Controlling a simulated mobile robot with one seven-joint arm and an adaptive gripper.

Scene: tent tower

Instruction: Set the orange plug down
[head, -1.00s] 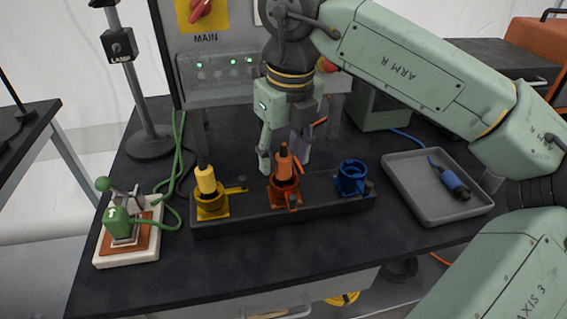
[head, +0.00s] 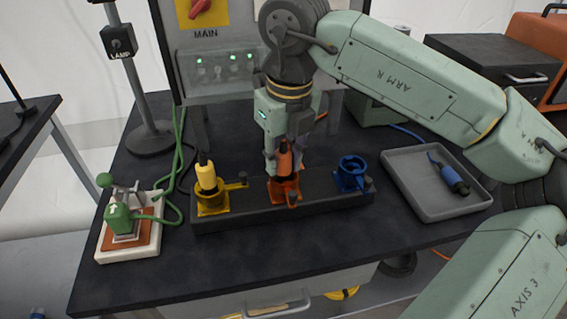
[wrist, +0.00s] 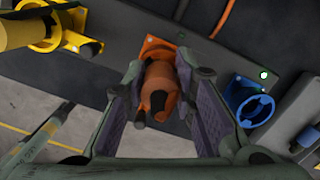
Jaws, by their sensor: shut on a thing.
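The orange plug (head: 285,161) stands upright at the orange socket (head: 285,190) in the middle of the black socket block. My gripper (head: 284,160) has come down around it, and its jaws are shut on the plug. In the wrist view the orange plug (wrist: 160,85) sits between the two finger pads of my gripper (wrist: 163,110). The orange socket's flange (wrist: 155,46) shows just beyond it. How deep the plug sits in the socket is hidden by the fingers and the socket rim.
A yellow plug (head: 206,177) stands in the yellow socket (head: 212,203) to the left. The blue socket (head: 352,173) to the right is empty. A grey tray (head: 425,206) holds a blue plug (head: 453,179).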

